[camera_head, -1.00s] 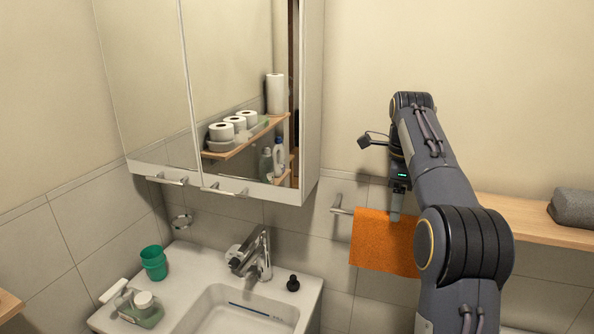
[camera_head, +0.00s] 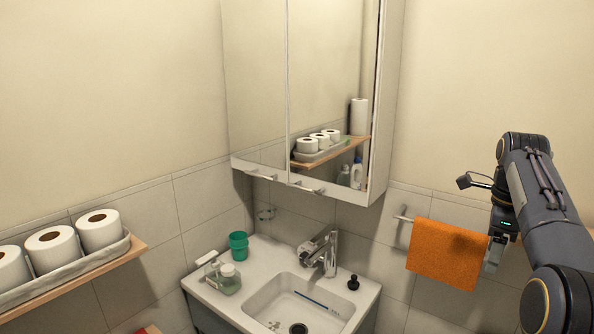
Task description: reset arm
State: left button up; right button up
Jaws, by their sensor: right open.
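My right arm comes in from the lower right. Its gripper (camera_head: 492,262) points down at the right edge of the orange towel (camera_head: 447,252) and overlaps it in the picture. The gripper is open; its fingertips are small here, and I cannot tell whether they touch the towel. The towel hangs on a wall rail (camera_head: 403,218). My left gripper is not in view.
A white sink (camera_head: 300,300) with a chrome faucet (camera_head: 328,253), a green cup (camera_head: 238,245) and a soap bottle (camera_head: 229,279) stands below a mirror cabinet (camera_head: 335,90). A wooden shelf (camera_head: 137,250) with toilet rolls (camera_head: 52,248) is at the left.

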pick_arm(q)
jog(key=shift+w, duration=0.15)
pick_arm(e)
jog(key=s+a+f+n+t+y, duration=0.2)
jog(key=s+a+f+n, duration=0.5)
jog(key=s+a+n, duration=0.4)
jog(key=s+a+f+n+t+y, duration=0.1)
jog(key=s+a+f+n+t, duration=0.2)
jog(key=s+a+f+n, duration=0.5)
jog(key=s+a+n, duration=0.4)
jog(key=s+n, duration=0.1)
jog(key=s, duration=0.1)
jog(key=shift+s+t+y, duration=0.3)
jog(key=shift+s+y, duration=0.1)
dwell(0.5)
